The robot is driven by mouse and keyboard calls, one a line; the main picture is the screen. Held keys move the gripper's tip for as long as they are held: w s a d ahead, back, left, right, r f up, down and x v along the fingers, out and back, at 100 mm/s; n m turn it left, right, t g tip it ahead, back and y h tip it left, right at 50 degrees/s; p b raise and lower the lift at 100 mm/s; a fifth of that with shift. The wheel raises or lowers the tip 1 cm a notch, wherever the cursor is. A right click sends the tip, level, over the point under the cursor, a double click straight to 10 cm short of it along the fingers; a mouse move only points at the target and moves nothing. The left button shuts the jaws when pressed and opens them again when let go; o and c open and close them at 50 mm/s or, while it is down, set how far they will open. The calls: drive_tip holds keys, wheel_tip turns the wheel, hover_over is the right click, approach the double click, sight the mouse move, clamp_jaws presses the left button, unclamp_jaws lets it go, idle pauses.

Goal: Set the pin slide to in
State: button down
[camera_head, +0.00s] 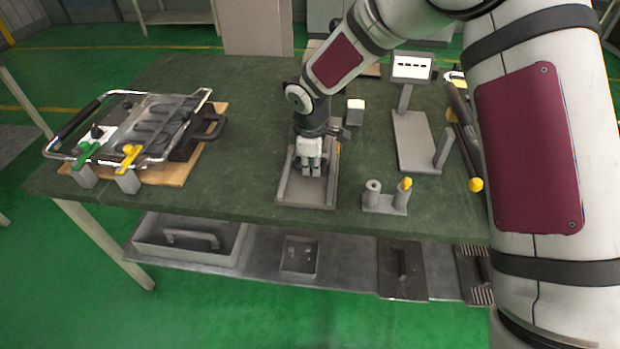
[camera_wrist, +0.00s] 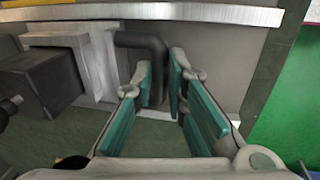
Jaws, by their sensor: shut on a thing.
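The pin slide's dark bent handle (camera_wrist: 155,50) shows in the wrist view, its lower end between my fingertips. My gripper (camera_wrist: 160,82) is shut on it, with teal pads on both sides. In the head view my gripper (camera_head: 311,168) points down into a grey fixture (camera_head: 304,201) near the front edge of the bench. The fingers and arm hide the handle there. Left of the handle in the wrist view are a light metal block (camera_wrist: 104,55) and a dark square block (camera_wrist: 42,80). How far the pin sits in is hidden.
A small stand with two posts (camera_head: 384,205) is right of the fixture. A stand with a white panel (camera_head: 412,130) is behind it. A yellow-tipped tool (camera_head: 468,150) lies further right.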

drive_tip(key=w+b, duration=0.1)
drive_tip(key=w, duration=0.3)
drive_tip(key=shift+b, duration=0.35)
drive_tip(key=shift+w+r, duration=0.1)
drive_tip(key=shift+w, duration=0.1)
drive_tip(key=c, duration=1.6)
unclamp_jaws()
drive_tip(key=shift+w, duration=0.1)
wheel_tip(320, 180, up, 12)
drive_tip(key=s, duration=0.2)
drive_tip(key=shift+s, duration=0.25)
